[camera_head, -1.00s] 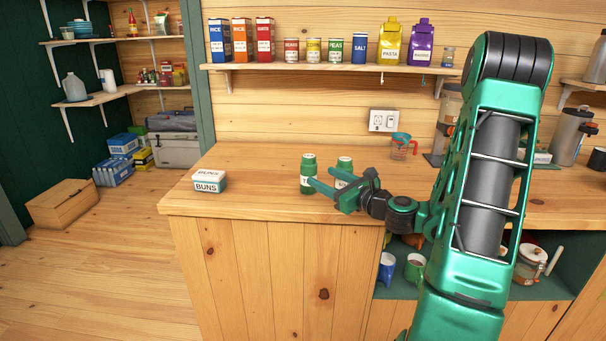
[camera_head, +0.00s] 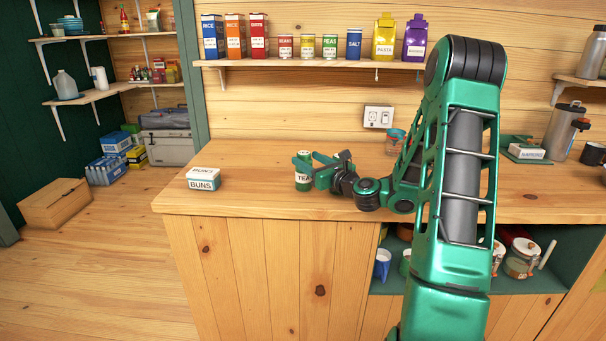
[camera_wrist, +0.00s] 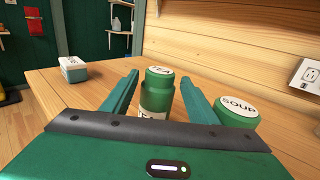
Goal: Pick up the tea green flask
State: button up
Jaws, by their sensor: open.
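The green flask (camera_head: 302,184) with a white label reading "TEA" stands upright on the wooden counter (camera_head: 240,205). In the wrist view the flask (camera_wrist: 158,90) stands between the two fingers of my gripper (camera_wrist: 160,92), with a gap visible on each side. My gripper (camera_head: 311,170) is open and at the flask in the head view, partly covering it. A second green container (camera_wrist: 238,112), its white lid marked "SOUP", stands just outside the right finger in the wrist view. My gripper and arm hide it in the head view.
A white and green "BUNS" box (camera_head: 204,179) sits on the counter to the left. A shelf (camera_head: 285,62) with packets and cans runs above. The counter between box and flask is clear.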

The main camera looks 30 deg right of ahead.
jog(key=shift+w, duration=0.5)
grip_shut()
jog(key=shift+r, duration=0.1)
